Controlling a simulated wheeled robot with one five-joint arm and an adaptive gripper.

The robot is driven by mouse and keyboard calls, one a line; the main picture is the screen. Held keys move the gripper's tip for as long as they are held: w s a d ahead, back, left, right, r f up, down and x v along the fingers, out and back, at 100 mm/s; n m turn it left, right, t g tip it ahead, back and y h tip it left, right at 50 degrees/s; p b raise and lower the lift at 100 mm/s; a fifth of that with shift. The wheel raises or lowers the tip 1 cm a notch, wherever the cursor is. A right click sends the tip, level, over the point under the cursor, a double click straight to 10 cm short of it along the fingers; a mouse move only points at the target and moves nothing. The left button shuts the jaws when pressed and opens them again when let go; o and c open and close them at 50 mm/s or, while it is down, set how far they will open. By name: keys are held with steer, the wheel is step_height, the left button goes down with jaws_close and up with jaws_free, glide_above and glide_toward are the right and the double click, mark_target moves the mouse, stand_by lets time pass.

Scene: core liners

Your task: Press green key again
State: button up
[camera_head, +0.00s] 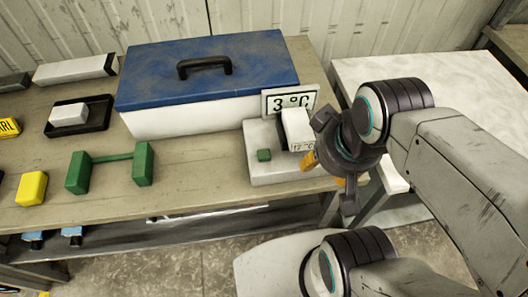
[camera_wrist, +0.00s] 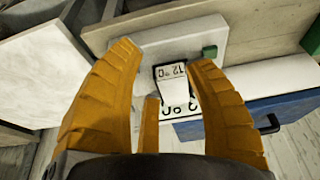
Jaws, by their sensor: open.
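The small green key (camera_head: 264,155) sits on the light grey base (camera_head: 262,133) near the table's right end. In the wrist view the green key (camera_wrist: 209,52) is above and right of the right finger's tip. A white block (camera_head: 297,129) with a "12 °C" label stands on the base right of the key; it also shows between my fingers in the wrist view (camera_wrist: 171,84). My gripper (camera_head: 330,171), with orange fingers, is open at the base's right side, apart from the key. I cannot tell whether a finger touches the block.
A "3 °C" sign (camera_head: 290,101) stands behind the block. A blue-lidded white box (camera_head: 190,122) is behind and left. A green handle-shaped bar (camera_head: 112,158) and a yellow block (camera_head: 32,188) stand left. A white-topped table (camera_head: 440,85) is at right.

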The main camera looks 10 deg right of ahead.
jaws_close()
steer(key=c, duration=0.8)
jaws_free()
